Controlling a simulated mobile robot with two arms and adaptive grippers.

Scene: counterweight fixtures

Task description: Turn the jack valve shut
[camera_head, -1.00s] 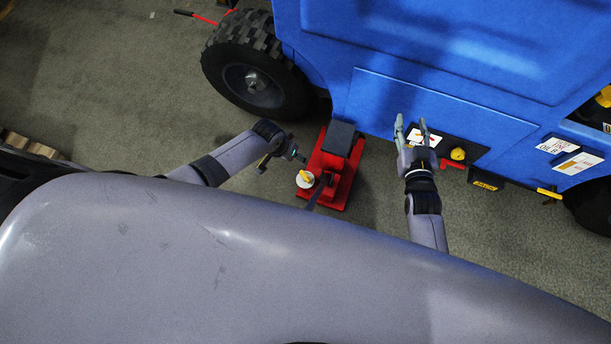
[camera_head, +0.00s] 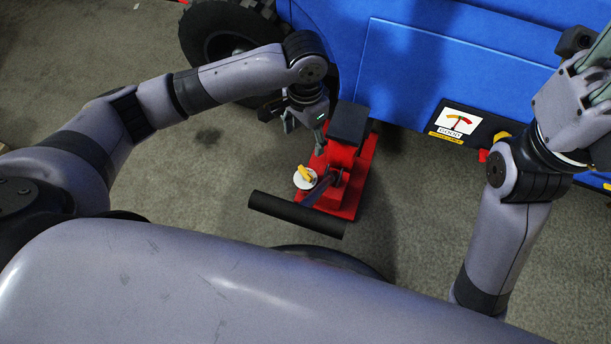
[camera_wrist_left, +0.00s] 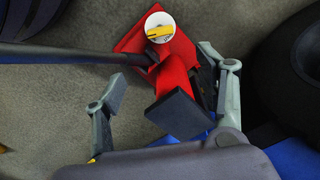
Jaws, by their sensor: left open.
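The jack valve is a yellow handle (camera_head: 305,174) on a round white disc beside the red jack (camera_head: 346,190). In the left wrist view the valve handle (camera_wrist_left: 160,34) lies at the top, beyond the fingertips. The jack has a dark pad on top (camera_head: 349,122) and a long dark lever (camera_head: 296,213). My left gripper (camera_head: 318,138) points down just behind the valve, near the pad, holding nothing. In the left wrist view its open fingers (camera_wrist_left: 172,80) stand on either side of the pad, apart from the valve. My right gripper (camera_head: 592,75) is at the right edge, partly cut off.
The blue machine (camera_head: 440,65) with a dark wheel (camera_head: 215,35) stands behind the jack. Grey floor (camera_head: 190,170) is free to the left of the jack. The lever reaches out towards my body.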

